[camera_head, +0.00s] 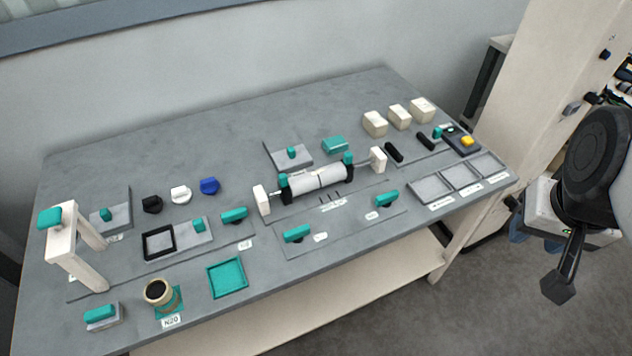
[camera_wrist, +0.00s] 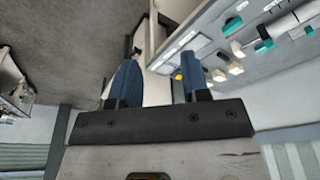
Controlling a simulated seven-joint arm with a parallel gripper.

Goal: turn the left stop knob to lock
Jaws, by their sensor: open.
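Two teal bar knobs sit on the flat grey front plate of the bench: a left one (camera_head: 297,234) and a right one (camera_head: 387,198), each beside a small white label. I take the left one to be the left stop knob; its label is too small to read. A white roll (camera_head: 318,179) lies between black supports behind them. My gripper (camera_wrist: 160,80) is open and empty, with two blue fingers apart in the wrist view. In the head view it hangs off the bench's right side, far from the knobs.
The grey bench (camera_head: 340,100) also carries a white arch (camera_head: 62,245), a teal tray (camera_head: 228,278), a cup (camera_head: 158,292), cream blocks (camera_head: 398,115) and grey trays (camera_head: 460,177). Another teal knob (camera_head: 235,214) stands left of the roll. Open floor lies before the bench.

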